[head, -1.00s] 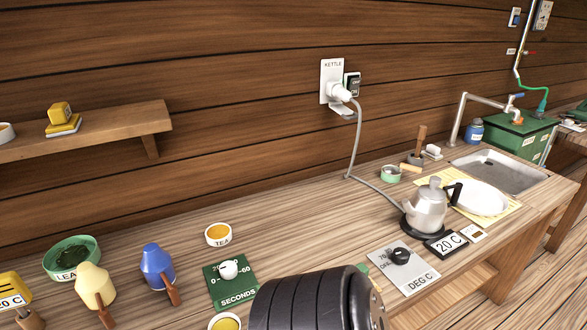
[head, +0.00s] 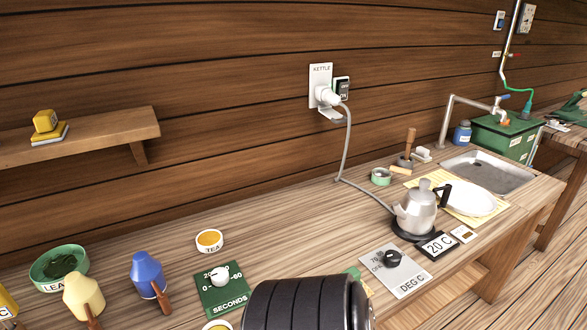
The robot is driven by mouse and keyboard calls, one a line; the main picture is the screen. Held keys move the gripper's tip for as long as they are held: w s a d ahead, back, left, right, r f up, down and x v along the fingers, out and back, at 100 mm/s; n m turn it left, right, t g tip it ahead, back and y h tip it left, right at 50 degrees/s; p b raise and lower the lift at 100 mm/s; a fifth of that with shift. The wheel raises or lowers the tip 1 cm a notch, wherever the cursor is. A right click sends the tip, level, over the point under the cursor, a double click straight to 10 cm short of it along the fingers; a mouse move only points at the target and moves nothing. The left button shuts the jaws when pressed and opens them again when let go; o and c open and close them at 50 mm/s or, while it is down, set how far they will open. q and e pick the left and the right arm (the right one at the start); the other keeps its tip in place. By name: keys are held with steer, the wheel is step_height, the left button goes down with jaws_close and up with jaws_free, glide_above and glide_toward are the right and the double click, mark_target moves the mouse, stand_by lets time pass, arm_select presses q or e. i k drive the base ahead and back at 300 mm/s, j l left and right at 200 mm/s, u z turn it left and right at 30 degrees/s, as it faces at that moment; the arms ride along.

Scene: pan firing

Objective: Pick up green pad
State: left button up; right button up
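A small green piece (head: 353,272) shows just behind my black ribbed arm link at the bottom centre of the head view. It lies on the bench left of the grey DEG C dial plate. Most of it is hidden by the arm, so I cannot tell its full shape or be sure that it is the green pad. Neither of my grippers is in view.
The kettle (head: 420,208) stands right of centre, its cord running to the wall socket (head: 322,88). The DEG C plate (head: 408,280) and green SECONDS panel (head: 208,298) flank my arm. Bottles (head: 148,272) stand left. Bare bench (head: 290,235) lies between.

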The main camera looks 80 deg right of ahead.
mark_target(357, 274)
steer(key=z, duration=2.95)
